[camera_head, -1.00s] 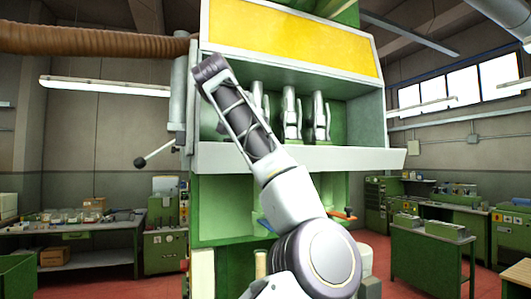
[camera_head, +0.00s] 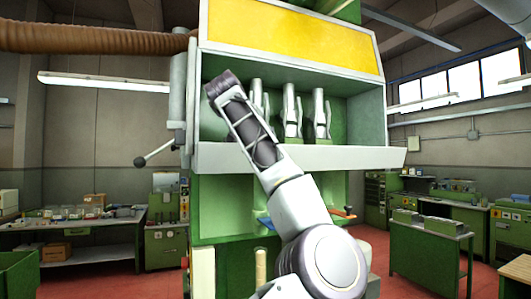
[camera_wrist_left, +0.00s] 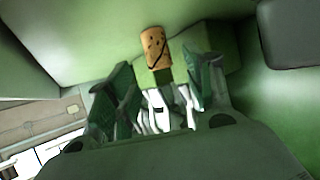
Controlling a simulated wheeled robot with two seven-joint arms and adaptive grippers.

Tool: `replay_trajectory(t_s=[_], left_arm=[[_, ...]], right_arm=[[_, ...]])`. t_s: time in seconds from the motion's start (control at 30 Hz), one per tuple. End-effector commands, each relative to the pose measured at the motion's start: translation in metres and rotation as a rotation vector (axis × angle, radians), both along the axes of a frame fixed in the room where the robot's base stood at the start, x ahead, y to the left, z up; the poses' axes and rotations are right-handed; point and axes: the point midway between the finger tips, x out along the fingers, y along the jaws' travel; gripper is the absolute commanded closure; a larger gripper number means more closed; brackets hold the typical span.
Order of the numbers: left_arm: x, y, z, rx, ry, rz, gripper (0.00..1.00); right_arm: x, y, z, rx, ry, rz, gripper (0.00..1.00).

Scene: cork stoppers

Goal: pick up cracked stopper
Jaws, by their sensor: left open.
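A tan cork stopper (camera_wrist_left: 156,47) shows at the top middle of the left wrist view, with a dark jagged crack line and several dark specks. It seems to stand on a small green support, whose lower part is partly hidden. My left gripper (camera_wrist_left: 160,86) is open, one finger to each side and nearer the camera than the stopper. The stopper lies ahead of the gap, apart from both fingers. In the head view my arm reaches up to the machine's recess, and I cannot make out the fingers or the stopper there. My right gripper is not in view.
The green machine has a recess with several metal spindles (camera_head: 292,112) and a pale front ledge (camera_head: 330,158). A lever with a black knob (camera_head: 141,161) sticks out at its left. Workbenches (camera_head: 80,226) stand at both sides. Green walls surround the gripper closely.

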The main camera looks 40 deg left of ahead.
Motion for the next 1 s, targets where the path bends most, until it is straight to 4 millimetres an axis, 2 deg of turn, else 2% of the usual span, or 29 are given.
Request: replay_trajectory(t_s=[0.5, 1.0], left_arm=[[0.036, 0.012, -0.016, 0.0, 0.002, -0.001, 0.48], [0.039, 0.013, -0.019, 0.001, 0.001, 0.0, 0.48]], right_arm=[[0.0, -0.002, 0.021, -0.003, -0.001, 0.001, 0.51], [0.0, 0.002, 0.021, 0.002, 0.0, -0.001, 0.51]])
